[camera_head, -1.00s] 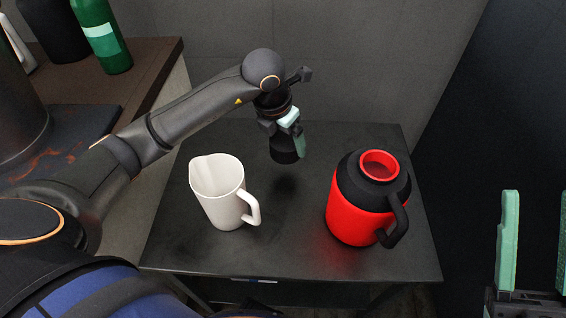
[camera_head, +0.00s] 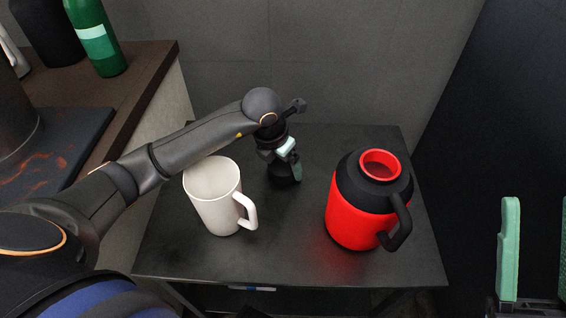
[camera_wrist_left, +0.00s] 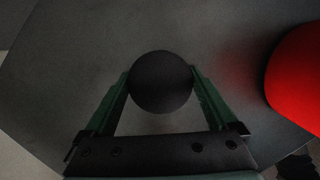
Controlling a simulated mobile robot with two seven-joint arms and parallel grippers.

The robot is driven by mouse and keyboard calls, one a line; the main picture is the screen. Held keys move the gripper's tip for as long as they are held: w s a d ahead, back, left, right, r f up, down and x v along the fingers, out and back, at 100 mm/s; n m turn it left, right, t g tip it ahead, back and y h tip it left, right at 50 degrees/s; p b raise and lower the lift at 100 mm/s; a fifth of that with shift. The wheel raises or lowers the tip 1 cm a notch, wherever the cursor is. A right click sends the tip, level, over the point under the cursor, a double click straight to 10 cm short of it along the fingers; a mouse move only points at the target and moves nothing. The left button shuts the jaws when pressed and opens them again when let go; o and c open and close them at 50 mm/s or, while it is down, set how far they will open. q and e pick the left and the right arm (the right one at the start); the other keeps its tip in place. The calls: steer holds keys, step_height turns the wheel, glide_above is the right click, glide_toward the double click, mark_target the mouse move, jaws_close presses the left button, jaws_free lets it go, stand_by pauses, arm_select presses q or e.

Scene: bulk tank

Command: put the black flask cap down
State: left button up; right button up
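The black flask cap (camera_wrist_left: 161,82) shows as a dark disc between the two green fingers of my left gripper (camera_wrist_left: 160,85) in the left wrist view; both fingers touch its sides. In the head view the cap (camera_head: 283,175) is low at the back of the dark table, between the mug and the flask, under my left gripper (camera_head: 290,168). Its underside is at or very near the table top; I cannot tell if it touches. The red flask (camera_head: 352,217) with black shoulder stands uncapped on the right. My right gripper (camera_head: 536,250) is open and empty at the right edge.
A white mug (camera_head: 213,204) stands on the table (camera_head: 290,260) just left of the cap, its handle to the right. The table's front middle is clear. A wooden counter with a green bottle (camera_head: 96,42) is at the upper left. A grey wall stands behind.

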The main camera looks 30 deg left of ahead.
mark_target(278, 168)
arm_select(q)
steer(key=shift+o, duration=0.4)
steer(key=shift+r, duration=0.1)
arm_select(e)
steer(key=shift+r, duration=0.1)
arm_select(q)
steer(key=shift+r, duration=0.35)
steer(key=p+v, duration=0.2)
steer(key=v, duration=0.5)
steer(key=shift+r+p, duration=0.1)
steer(key=shift+p, duration=0.25)
steer(key=p+v, duration=0.1)
steer(key=v, duration=0.3)
steer(key=shift+s+r, duration=0.1)
steer(key=shift+r, duration=0.05)
arm_select(e)
steer(key=w+f+m+h, duration=0.4)
steer(key=h, duration=0.1)
steer(key=shift+w+d+h, duration=0.25)
steer(key=shift+d+h, duration=0.15)
steer(key=shift+d, duration=0.05)
steer(key=shift+s+r, duration=0.1)
